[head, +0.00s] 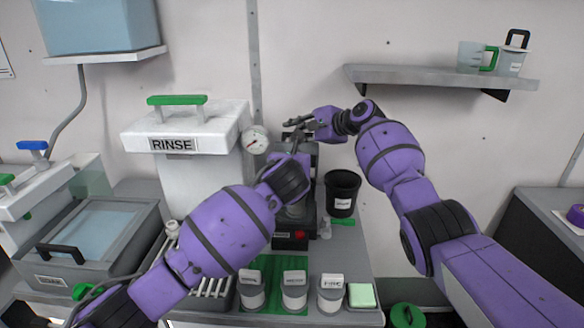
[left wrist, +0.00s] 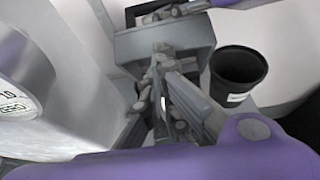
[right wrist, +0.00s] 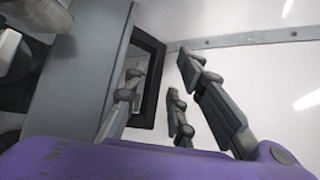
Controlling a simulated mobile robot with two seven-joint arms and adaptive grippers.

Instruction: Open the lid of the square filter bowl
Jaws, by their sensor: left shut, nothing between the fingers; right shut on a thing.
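A grey, square-topped unit (head: 311,152) stands behind both grippers in the middle of the head view. It appears to be the filter bowl; its label is not readable. Its grey upper part (left wrist: 196,38) shows in the left wrist view. In the right wrist view, a black frame-like part (right wrist: 154,75) beside a grey panel (right wrist: 82,75) lies behind the fingers of that gripper (right wrist: 168,90). My left gripper (left wrist: 160,75) is shut and empty just in front of the unit. The lid's angle is unclear.
A white RINSE tank (head: 185,150) with a gauge (head: 256,140) stands left of the unit. A black cup (head: 342,188) stands close on its right. Several labelled jars (head: 294,294) stand in front. A wall shelf (head: 430,76) is at upper right.

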